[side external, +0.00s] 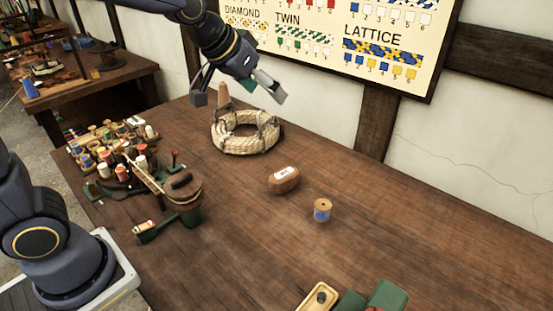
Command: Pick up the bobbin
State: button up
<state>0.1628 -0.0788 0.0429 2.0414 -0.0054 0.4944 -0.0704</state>
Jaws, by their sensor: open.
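A bobbin (322,210) with a wooden top and blue thread stands upright on the brown table, right of the middle of the side external view. Several more spools (115,160) with red, white, blue and yellow thread stand crowded at the table's left end. My gripper (242,99) is open and empty. It is above the back part of the table, near the rope coil, up and to the left of the lone blue bobbin and well apart from it.
A rope coil (245,142) lies below my gripper. A brown labelled block (283,180) sits left of the bobbin. A tray (319,298) and green items (383,297) are at the front edge. The table right of the bobbin is clear.

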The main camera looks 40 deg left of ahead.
jog(key=w+d+f+g, duration=0.1)
jog(key=w+d+f, duration=0.45)
jog(key=f, duration=0.25)
jog(key=m+g, duration=0.2)
jog(key=g, duration=0.1)
send_near(323, 205)
jog(key=x, duration=0.5)
jog(key=shift+w+a+r, duration=0.1)
jog(key=shift+w+a, duration=0.1)
jog(key=shift+t, duration=0.3)
jog(key=x, duration=0.5)
jog(key=shift+s+d+f, duration=0.15)
jog(key=shift+f, duration=0.35)
jog(key=c, duration=1.3)
jog(key=shift+r, duration=0.15)
